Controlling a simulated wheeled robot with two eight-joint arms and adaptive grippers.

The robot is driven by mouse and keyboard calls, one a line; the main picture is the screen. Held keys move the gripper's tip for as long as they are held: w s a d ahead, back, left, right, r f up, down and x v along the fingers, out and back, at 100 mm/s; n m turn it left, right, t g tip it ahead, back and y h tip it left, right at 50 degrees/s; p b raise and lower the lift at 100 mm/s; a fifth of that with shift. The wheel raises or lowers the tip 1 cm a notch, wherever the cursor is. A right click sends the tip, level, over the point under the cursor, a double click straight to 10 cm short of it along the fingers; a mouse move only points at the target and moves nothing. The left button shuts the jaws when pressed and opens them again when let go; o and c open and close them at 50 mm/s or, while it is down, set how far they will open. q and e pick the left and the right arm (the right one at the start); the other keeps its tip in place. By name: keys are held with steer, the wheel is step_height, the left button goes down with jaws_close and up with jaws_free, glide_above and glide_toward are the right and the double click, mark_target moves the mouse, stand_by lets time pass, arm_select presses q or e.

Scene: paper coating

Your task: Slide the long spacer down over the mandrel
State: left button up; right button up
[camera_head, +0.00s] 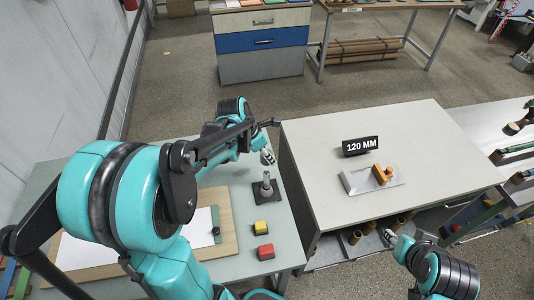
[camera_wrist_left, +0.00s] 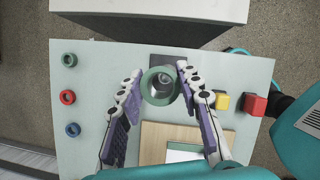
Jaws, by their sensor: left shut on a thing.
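My left gripper (camera_head: 268,157) is just above the mandrel (camera_head: 267,184), which stands upright on a dark square base (camera_head: 258,191) on the left table. In the left wrist view the left gripper (camera_wrist_left: 160,85) is shut on the long spacer, seen end-on as a green ring (camera_wrist_left: 148,80) between the two fingers. The dark base (camera_wrist_left: 168,61) shows partly behind the spacer. Something grey shows inside the ring; I cannot tell whether the mandrel's tip is within it. My right gripper (camera_head: 390,237) is low at the right, away from the mandrel; its fingers are too small to judge.
A yellow block (camera_head: 260,226) and a red block (camera_head: 265,252) lie near the mandrel. A board with white paper (camera_head: 200,236) lies to their left. A cabinet (camera_head: 310,180) with a "120 MM" sign (camera_head: 360,146) stands right.

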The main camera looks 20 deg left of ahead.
arm_select(q)
steer(key=b, duration=0.4)
glide_above(268, 171)
steer(key=shift+s+a+f, duration=0.1)
steer(key=shift+s+f, duration=0.05)
steer(key=shift+f, duration=1.1)
steer(key=shift+s+f, duration=0.1)
steer(key=shift+f, duration=1.1)
steer(key=shift+f+b, duration=1.6)
steer(key=shift+f, duration=0.4)
steer(key=o, duration=1.2)
steer(key=shift+o, duration=0.2)
steer(key=shift+r, duration=0.1)
steer(key=v, duration=1.2)
steer(key=shift+s, duration=0.1)
